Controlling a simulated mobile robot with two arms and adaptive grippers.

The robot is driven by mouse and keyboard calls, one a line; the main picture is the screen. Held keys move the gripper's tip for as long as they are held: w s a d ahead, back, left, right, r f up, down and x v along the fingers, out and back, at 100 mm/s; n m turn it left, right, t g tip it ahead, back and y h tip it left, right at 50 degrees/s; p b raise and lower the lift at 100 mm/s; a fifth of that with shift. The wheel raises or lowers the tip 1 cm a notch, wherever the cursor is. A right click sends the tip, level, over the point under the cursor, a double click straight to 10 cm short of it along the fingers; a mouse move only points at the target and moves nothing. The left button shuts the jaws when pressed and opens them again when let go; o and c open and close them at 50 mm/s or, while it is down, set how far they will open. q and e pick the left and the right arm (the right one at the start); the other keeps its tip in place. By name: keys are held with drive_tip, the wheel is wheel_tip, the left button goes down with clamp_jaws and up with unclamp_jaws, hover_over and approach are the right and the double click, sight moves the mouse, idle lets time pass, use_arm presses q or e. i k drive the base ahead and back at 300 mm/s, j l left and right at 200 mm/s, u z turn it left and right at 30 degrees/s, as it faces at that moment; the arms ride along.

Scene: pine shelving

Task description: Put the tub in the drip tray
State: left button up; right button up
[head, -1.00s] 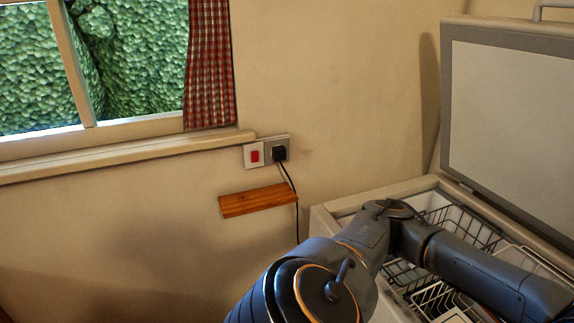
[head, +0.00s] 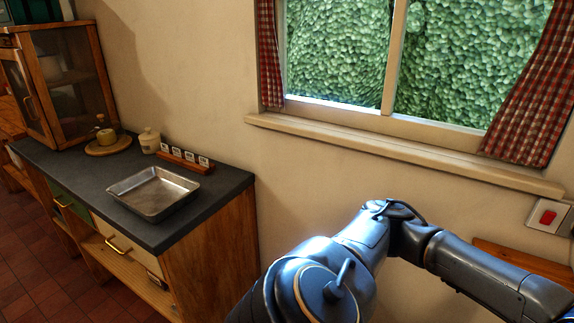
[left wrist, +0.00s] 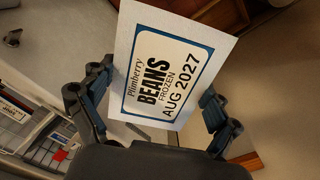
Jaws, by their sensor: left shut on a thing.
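The tub (left wrist: 165,70) shows in the left wrist view as a white piece with a blue-edged label reading "Plimberry BEANS FROZEN AUG 2027". My left gripper (left wrist: 158,92) is shut on it, with one finger at each side. The tub's far side is hidden. The drip tray (head: 153,193), a shallow empty metal tray, lies on the dark worktop at the left of the head view. My left arm crosses the lower right of the head view; its gripper is out of that view. My right gripper is not in view.
The worktop (head: 75,178) also holds a small lidded jar (head: 149,141), a wooden rack of tags (head: 185,160), a round board with a yellow item (head: 107,143) and a glass-fronted cabinet (head: 65,85). A freezer basket (left wrist: 45,145) shows in the left wrist view.

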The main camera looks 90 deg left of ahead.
sight(155, 196)
drive_tip(key=u, duration=1.85)
drive_tip(key=i+j+u, duration=0.1)
drive_tip(key=j+u, duration=0.15)
drive_tip(key=u, duration=0.25)
drive_tip(key=i+j+u, duration=0.15)
drive_tip(key=u, duration=0.3)
drive_tip(key=i+j+u, duration=0.15)
drive_tip(key=u, duration=0.35)
